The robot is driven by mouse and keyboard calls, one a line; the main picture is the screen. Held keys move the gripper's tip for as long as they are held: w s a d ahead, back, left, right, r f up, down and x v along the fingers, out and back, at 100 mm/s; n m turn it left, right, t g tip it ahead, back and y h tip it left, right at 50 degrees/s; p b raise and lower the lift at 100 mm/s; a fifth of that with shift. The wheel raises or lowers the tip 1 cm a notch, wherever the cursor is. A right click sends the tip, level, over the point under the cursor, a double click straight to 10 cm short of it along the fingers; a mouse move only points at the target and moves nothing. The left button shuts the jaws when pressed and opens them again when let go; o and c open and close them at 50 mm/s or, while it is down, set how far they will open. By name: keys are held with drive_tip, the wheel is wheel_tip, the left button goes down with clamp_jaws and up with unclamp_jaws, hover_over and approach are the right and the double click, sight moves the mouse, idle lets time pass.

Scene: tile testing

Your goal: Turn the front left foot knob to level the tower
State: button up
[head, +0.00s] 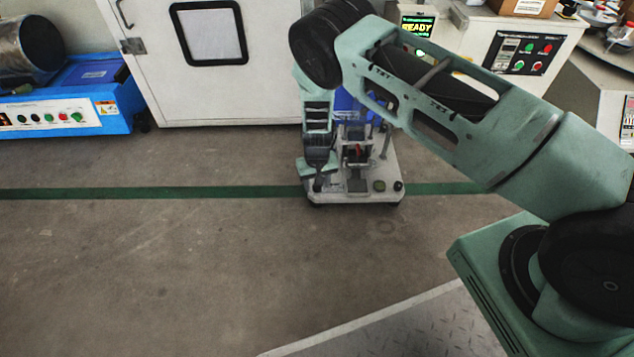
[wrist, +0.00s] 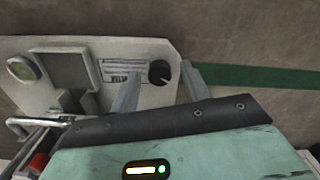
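The tower stands on a pale base plate (head: 345,196) on the floor, mid-picture in the head view. In the wrist view the plate's corner (wrist: 150,50) carries a dark round foot knob (wrist: 158,72). My gripper (head: 318,181) is low over the plate's front left corner and hides that knob in the head view. In the wrist view my gripper (wrist: 165,68) has its two grey fingers apart, one on each side of the knob. A gap shows between knob and fingers; their height against it is hard to tell.
A second dark knob (head: 398,186) is at the plate's front right corner. A white cabinet (head: 150,60) and a control console (head: 520,50) stand behind. A blue machine (head: 75,110) is at the left. Floor in front and left is clear.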

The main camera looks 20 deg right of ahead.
wheel_tip(320, 180, up, 12)
drive_tip(key=p, duration=0.6)
drive_tip(key=shift+s, duration=0.1)
idle(0.4)
